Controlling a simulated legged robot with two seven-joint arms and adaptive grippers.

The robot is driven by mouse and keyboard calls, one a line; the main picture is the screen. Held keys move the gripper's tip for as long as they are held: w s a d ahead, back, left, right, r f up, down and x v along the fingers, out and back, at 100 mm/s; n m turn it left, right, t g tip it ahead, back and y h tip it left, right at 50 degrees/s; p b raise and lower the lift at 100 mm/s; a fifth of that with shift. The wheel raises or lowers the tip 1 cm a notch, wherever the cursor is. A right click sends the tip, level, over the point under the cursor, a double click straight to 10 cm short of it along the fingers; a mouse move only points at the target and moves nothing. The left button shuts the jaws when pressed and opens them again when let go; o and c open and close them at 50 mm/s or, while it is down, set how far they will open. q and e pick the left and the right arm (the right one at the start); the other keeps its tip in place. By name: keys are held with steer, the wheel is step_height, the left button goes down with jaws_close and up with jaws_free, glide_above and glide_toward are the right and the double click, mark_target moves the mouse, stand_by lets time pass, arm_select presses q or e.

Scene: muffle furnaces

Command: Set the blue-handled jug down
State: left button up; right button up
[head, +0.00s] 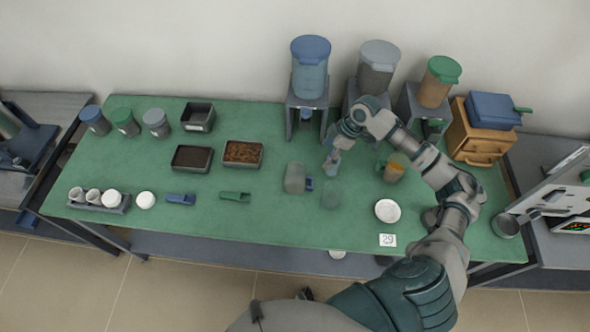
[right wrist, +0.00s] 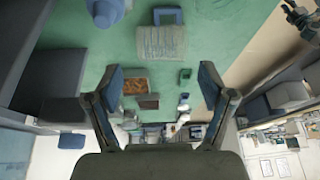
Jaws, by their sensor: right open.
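The blue-handled jug (head: 295,177) is a clear greyish jug on the green table, with its blue handle on its right side in the head view. It also shows in the right wrist view (right wrist: 161,43), beyond my fingertips, with the handle at the top of the picture. My right gripper (head: 332,164) is to the right of the jug and apart from it. In the right wrist view its two fingers (right wrist: 162,80) are spread with nothing between them. My left gripper is not in view.
A green-handled jug with orange contents (head: 394,173) and a white dish (head: 388,211) are further right. Dispensers (head: 310,72) stand behind. A green scoop (head: 235,196) lies left. The table (head: 270,220) is clear in front.

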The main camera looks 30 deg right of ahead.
glide_toward(309, 184)
steer(key=shift+w+a+f, duration=0.25)
steer(key=shift+w+f, duration=0.15)
steer(key=shift+f, duration=0.15)
steer(key=shift+w+a+f, duration=0.25)
steer(key=shift+w+f, duration=0.1)
steer(key=shift+f, duration=0.25)
steer(key=shift+s+a+f, duration=0.1)
steer(key=shift+a+f, duration=0.15)
steer(key=shift+f, duration=0.05)
steer(key=x, duration=0.4)
steer(key=shift+s+a+f, duration=0.25)
steer(key=shift+a+f, duration=0.1)
steer(key=shift+a, duration=0.1)
steer(key=shift+d, duration=0.2)
steer(key=shift+c, duration=0.7)
steer(key=shift+d, duration=0.2)
steer(key=c, duration=1.2)
steer(key=shift+a, duration=0.2)
